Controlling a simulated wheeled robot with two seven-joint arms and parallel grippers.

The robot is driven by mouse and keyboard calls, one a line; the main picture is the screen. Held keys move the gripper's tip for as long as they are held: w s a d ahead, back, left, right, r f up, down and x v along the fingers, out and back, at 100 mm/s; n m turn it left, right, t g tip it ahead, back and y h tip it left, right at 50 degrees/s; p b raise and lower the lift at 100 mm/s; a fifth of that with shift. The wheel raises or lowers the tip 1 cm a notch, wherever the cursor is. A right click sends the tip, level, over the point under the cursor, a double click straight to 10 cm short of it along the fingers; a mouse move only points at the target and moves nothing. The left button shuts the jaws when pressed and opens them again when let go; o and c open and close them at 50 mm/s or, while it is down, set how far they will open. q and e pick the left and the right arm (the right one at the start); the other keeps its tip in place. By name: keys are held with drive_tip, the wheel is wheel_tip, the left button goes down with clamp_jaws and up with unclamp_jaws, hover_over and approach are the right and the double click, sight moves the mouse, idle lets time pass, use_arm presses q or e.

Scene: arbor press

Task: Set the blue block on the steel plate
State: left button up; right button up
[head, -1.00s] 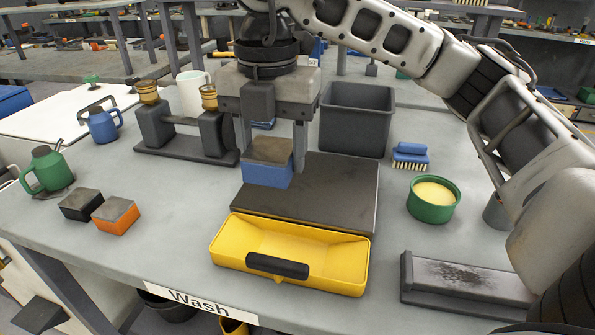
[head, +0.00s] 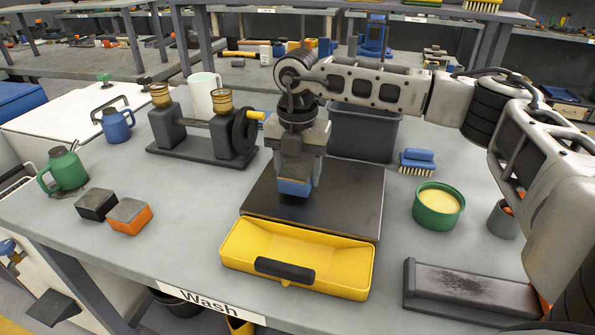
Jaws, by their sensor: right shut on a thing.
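My right gripper (head: 298,168) points down over the steel plate (head: 350,205), a dark flat slab in the middle of the table. It is shut on the blue block (head: 294,188), which has a grey-brown top and a blue lower part. The block is over the left-middle area of the plate, very low; I cannot tell whether its underside touches the plate. The fingers hide part of the block. My left gripper is not in view.
A yellow tray (head: 250,255) stands in front of the plate, and a grey bin (head: 365,135) behind it. A black-and-gold fixture (head: 205,150) stands to the left. A green bowl (head: 438,222) and blue brush (head: 417,160) are to the right. Black and orange blocks (head: 130,218) sit at left.

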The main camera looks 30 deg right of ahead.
sight(298, 168)
drive_tip(key=shift+f, duration=0.55)
drive_tip(key=shift+f, duration=0.2)
drive_tip(key=o, duration=1.4)
wheel_tip(298, 168, up, 12)
drive_tip(key=b, duration=0.1)
drive_tip(key=shift+r, duration=0.2)
drive_tip(key=shift+s+f, duration=0.1)
